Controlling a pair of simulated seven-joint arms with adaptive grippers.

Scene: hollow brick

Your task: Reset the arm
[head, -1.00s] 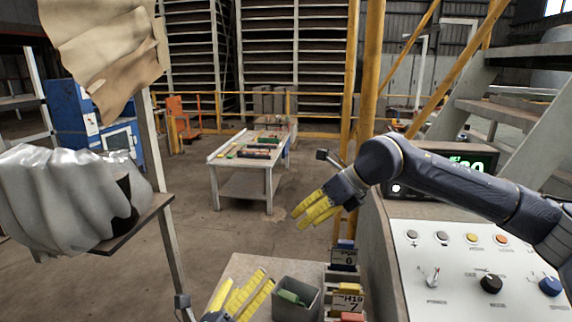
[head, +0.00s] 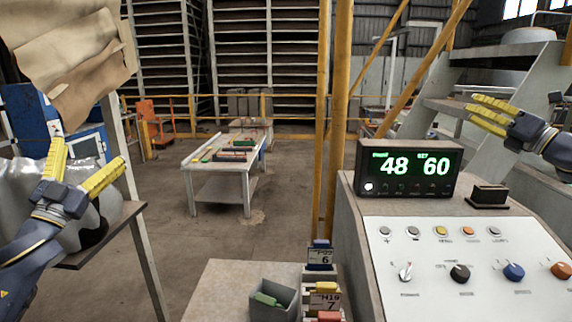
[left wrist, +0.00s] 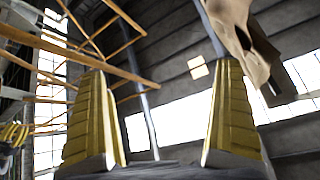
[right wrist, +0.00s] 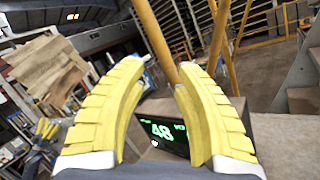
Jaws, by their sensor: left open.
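My left gripper (head: 90,152) is raised at the far left of the head view, in front of the silvery wrapped bundle (head: 20,185). Its yellow fingers are spread wide and empty, as the left wrist view (left wrist: 155,110) also shows. My right gripper (head: 471,104) is raised at the right, above the control panel (head: 450,285) and in front of the metal stairs. Its fingers stand apart with nothing between them in the right wrist view (right wrist: 162,75). Both grippers point upward or inward, clear of the bench.
A display (head: 410,170) reading 48 and 60 stands behind the panel's knobs. A grey bin (head: 272,300) with a green piece (head: 267,299) and label-fronted trays (head: 322,285) sit on the low bench (head: 225,285). A yellow post (head: 339,120) stands centrally. A white table (head: 225,165) is farther back.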

